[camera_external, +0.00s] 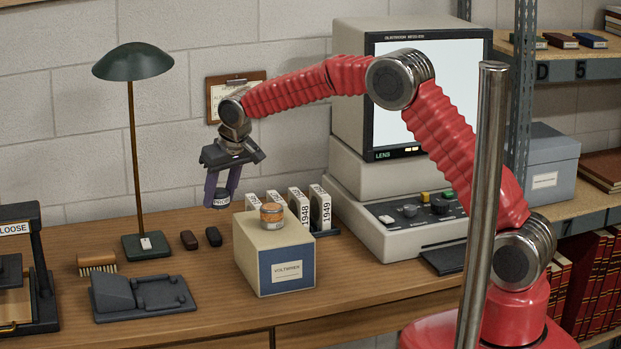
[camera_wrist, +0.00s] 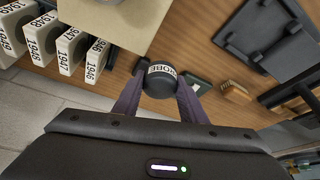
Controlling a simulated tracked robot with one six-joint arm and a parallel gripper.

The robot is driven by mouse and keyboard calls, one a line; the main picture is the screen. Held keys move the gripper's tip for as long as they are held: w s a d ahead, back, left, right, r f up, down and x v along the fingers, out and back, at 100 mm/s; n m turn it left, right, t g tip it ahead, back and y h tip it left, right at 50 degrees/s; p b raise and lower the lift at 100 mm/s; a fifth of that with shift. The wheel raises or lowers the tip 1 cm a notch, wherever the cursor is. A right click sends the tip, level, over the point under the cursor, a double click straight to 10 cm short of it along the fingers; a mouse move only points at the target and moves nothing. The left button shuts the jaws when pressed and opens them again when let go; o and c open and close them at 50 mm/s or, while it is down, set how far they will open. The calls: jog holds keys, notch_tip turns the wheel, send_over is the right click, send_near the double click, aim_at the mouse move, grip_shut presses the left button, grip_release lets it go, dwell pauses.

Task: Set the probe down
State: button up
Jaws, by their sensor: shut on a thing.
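The probe (camera_external: 221,200) is a short dark cylinder with a white band. In the wrist view the probe (camera_wrist: 160,80) shows lettering on its band, turned away and partly readable. My gripper (camera_external: 219,184) has purple fingers and is shut on the probe, holding it in the air above the desk, left of the cream box. In the wrist view my gripper's fingers (camera_wrist: 159,90) press the probe from both sides. The far side of the probe is hidden.
A green lamp (camera_external: 133,62), a brush (camera_external: 97,261) and a black tray (camera_external: 140,295) are at left. A reader machine (camera_external: 400,205) stands behind right. Wooden desk (camera_external: 205,265) shows between.

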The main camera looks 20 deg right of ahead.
jog(key=shift+m, duration=0.4)
jog(key=d, duration=1.3)
jog(key=shift+s+d+r, duration=0.1)
jog(key=shift+d+r, duration=0.15)
jog(key=shift+d, duration=0.15)
jog(key=s+d+m, duration=0.1)
jog(key=s+d, duration=0.1)
jog(key=d, duration=0.5)
jog(key=s+d, duration=0.3)
jog(key=d, duration=0.4)
jog(key=shift+h, duration=0.4)
jog(key=f, duration=0.5)
jog(key=shift+w+d+f, duration=0.1)
jog(key=shift+d+f, duration=0.1)
jog(key=shift+f, duration=0.2)
jog(key=shift+f, duration=3.15)
jog(key=shift+f, duration=1.85)
jog(key=shift+f, duration=0.1)
